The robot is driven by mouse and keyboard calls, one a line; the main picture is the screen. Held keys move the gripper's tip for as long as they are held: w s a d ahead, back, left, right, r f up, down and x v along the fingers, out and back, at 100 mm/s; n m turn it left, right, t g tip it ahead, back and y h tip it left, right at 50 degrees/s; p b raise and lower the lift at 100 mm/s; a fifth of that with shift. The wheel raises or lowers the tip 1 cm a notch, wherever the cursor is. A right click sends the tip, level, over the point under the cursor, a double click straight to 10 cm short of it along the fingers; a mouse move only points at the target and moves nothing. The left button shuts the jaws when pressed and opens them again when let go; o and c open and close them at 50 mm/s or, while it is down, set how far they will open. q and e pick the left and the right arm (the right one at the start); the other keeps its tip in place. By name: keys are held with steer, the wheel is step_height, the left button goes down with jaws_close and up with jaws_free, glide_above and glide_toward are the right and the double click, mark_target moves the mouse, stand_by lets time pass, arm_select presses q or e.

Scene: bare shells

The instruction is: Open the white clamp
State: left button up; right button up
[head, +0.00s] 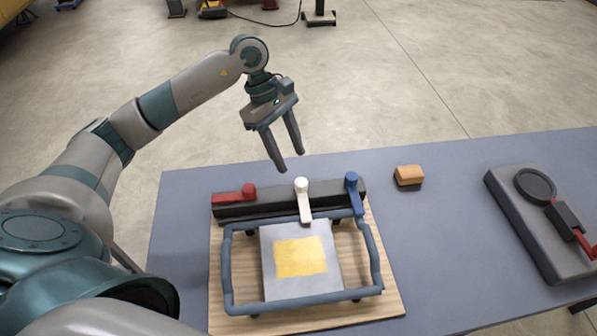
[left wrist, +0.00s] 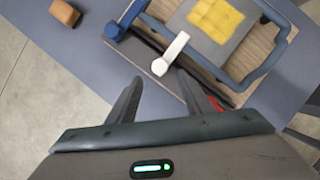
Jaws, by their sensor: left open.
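The white clamp (head: 303,199) is a lever with a round knob, in the middle of a dark bar (head: 277,192) at the back of a wooden board (head: 225,308). Its arm points toward the front, its tip over a grey plate with a yellow patch (head: 300,257). In the left wrist view the white clamp (left wrist: 171,54) lies just beyond the fingertips. My left gripper (head: 291,165) is open and empty, pointing down above and behind the clamp's knob, apart from it. My right gripper is not in view.
A red lever (head: 235,194) and a blue lever (head: 353,192) flank the white clamp. A blue-grey frame (head: 228,270) surrounds the plate. An orange-and-black block (head: 408,177) and a dark device with a round disc (head: 540,225) stand to the right on the table (head: 450,200).

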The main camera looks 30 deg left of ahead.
mark_target(300, 181)
arm_select(q)
steer(key=p+x, duration=0.2)
steer(key=x, duration=0.4)
steer(key=shift+d+f, duration=0.1)
steer(key=shift+f, duration=0.15)
steer(key=shift+d+f, duration=0.25)
steer(key=shift+f, duration=0.35)
jaws_close()
